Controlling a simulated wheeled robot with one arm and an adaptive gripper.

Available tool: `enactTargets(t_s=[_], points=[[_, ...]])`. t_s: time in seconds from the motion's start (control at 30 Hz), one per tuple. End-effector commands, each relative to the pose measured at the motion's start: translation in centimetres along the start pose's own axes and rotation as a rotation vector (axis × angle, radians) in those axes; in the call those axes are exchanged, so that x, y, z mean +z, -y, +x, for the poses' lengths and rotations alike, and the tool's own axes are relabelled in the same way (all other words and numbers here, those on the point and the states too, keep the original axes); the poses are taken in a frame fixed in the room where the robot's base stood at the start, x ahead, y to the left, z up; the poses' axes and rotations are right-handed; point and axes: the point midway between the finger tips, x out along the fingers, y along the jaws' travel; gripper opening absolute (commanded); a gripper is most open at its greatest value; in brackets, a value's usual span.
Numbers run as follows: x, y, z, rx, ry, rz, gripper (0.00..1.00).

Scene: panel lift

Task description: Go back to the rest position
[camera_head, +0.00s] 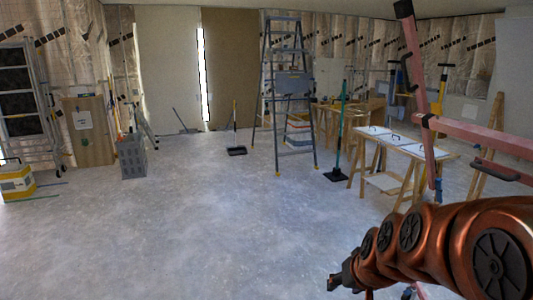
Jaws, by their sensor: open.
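My copper-coloured arm reaches in from the lower right corner. My gripper (336,282) is the small dark end at the bottom, right of centre, low in front of the bare floor. It is open, with nothing seen between its fingers. A red-pink metal frame (480,134), which looks like the panel lift, stands at the right edge with an upright bar and a cross bar. My arm hides its lower part. My gripper is apart from the bars that show.
A work table (440,153) with white panels stands at the right, behind the red frame. A stepladder (266,100) and a green-handled broom (342,130) stand farther back. A grey crate (131,160) is at the left. The floor (190,230) in the middle is clear.

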Motion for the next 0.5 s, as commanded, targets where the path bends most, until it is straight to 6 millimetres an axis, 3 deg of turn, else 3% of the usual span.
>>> enactTargets(t_s=[0.13,0.3,0.5], points=[[7.6,0.9,-2.6,-0.004,0.201,-0.04,0.49],[16.1,0.1,-6.3,0.038,0.43,-0.069,0.49],[22.7,-1.7,-10.1,0.108,0.617,-0.08,0.49]])
